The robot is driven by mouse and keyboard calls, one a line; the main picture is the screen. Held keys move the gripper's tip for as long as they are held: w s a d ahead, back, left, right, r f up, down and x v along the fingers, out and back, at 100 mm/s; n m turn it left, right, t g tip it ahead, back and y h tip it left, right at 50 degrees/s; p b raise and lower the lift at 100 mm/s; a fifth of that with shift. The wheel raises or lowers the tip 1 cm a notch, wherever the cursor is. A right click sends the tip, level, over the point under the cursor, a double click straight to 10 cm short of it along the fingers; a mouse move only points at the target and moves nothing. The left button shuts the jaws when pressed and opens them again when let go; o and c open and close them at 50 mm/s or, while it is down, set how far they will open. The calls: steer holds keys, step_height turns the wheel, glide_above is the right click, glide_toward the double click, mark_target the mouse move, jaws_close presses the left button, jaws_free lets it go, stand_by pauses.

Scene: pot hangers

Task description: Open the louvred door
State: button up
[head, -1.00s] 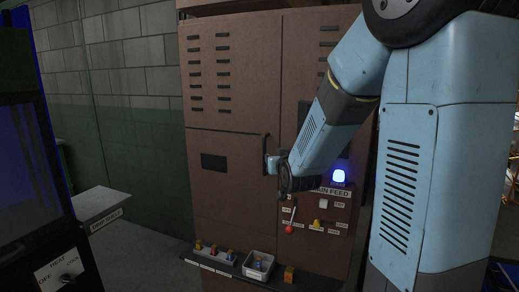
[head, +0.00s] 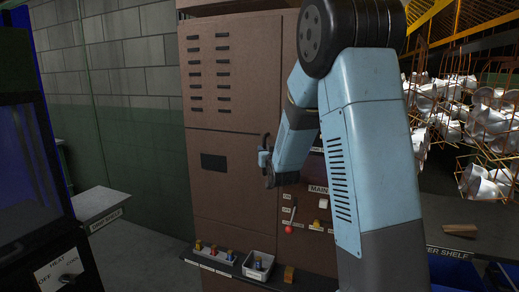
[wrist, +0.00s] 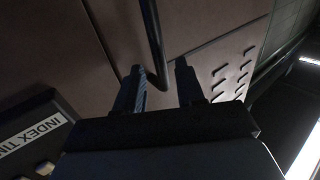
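The louvred door (head: 235,60) is the left front of a tall brown cabinet, with two columns of dark slots. It looks closed, flush with the panel to its right. A dark upright bar handle (head: 265,142) stands near its right edge, and it also shows in the wrist view (wrist: 152,35). My gripper (head: 264,158) is at the handle's lower part. In the wrist view my gripper's fingers (wrist: 159,78) are apart, with the lower end of the handle between them.
A ledge (head: 215,266) with small trays and coloured parts juts out below the door. A control panel with a red-knobbed lever (head: 289,228) is right of the handle. Racks of metal pots (head: 490,120) are at right.

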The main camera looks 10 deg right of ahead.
steer(key=shift+w+d, duration=0.1)
steer(key=shift+w, duration=2.05)
steer(key=shift+c, duration=0.5)
jaws_close()
